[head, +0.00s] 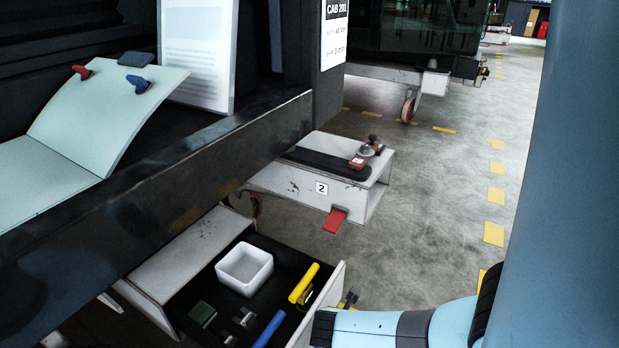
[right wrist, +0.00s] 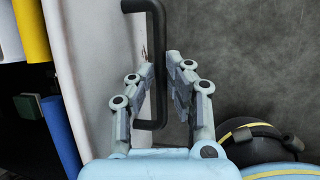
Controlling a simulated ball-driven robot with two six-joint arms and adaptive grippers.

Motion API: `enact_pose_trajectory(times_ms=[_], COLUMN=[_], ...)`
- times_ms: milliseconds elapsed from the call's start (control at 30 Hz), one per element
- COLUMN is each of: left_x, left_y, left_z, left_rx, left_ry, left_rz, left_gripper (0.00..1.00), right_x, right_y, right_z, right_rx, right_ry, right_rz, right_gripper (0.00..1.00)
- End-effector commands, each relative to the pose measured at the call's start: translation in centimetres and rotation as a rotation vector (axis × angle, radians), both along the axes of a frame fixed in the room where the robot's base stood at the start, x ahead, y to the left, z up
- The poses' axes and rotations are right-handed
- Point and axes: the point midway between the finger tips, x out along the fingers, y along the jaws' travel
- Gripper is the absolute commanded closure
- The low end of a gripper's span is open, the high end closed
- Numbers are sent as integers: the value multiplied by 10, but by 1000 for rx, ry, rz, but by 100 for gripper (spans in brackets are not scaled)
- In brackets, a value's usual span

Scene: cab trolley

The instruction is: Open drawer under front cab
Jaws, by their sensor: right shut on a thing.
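The drawer (head: 327,297) under the front cab trolley is pulled out in the head view. Its dark inside holds a white bin (head: 244,268), a yellow tube (head: 304,283), a blue tube (head: 269,329) and a green block (head: 202,313). In the right wrist view its pale front panel (right wrist: 92,60) carries a black bar handle (right wrist: 157,30). My right gripper (right wrist: 165,72) is shut on this handle, one finger on each side of the bar. In the head view the right gripper (head: 347,299) is partly hidden at the drawer's outer side. My left gripper is not in view.
A dark beam (head: 160,180) of the trolley runs above the drawer. Behind it stands a white box marked 2 (head: 290,186) with a red tab (head: 335,219). An open folder (head: 110,105) lies on the trolley. The concrete floor (head: 430,220) to the right is clear.

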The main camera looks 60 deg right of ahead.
Motion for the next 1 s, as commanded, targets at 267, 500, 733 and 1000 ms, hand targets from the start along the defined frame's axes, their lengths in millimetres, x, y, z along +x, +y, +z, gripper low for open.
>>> enact_pose_trajectory(times_ms=[267,500,733,1000], left_x=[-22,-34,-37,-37], left_y=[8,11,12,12], left_z=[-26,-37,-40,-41], left_rx=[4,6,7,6], left_ry=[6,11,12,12], left_rz=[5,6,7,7], left_gripper=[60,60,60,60], right_x=[-41,-59,-64,-64], right_y=[-4,-5,-6,-6], right_z=[1,1,0,0], right_rx=[-1,-1,-1,-1], right_ry=[2,0,1,1], right_rz=[1,1,-1,0], right_gripper=[100,100,100,100])
